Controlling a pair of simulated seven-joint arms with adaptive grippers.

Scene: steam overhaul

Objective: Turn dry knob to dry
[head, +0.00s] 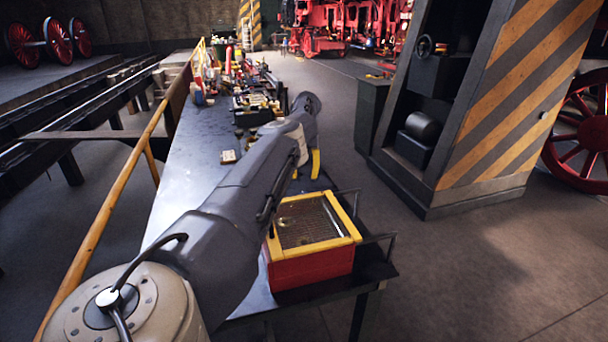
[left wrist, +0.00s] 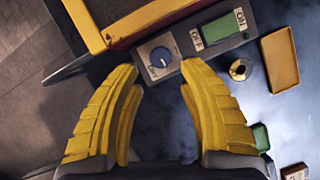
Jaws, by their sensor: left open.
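In the left wrist view, a round blue-grey dry knob (left wrist: 160,57) sits on a pale plate on the grey control panel. Marks ring the knob, but they are too small to read, and I cannot tell its setting. My left gripper (left wrist: 160,66) is open, with one yellow finger on each side of the knob in the picture. I see no clear contact with the knob. In the head view, a yellow finger of the left gripper (head: 315,164) shows beyond the box, partly hidden by my arm. The knob is hidden there. My right gripper is out of view.
Beside the knob is a green switch (left wrist: 215,30) marked ON and OFF. The red box with yellow rim (head: 284,272) stands at the table's near end. A small ring-shaped part (left wrist: 240,69) and yellow block (left wrist: 279,60) lie nearby. A striped pillar (head: 510,90) stands right.

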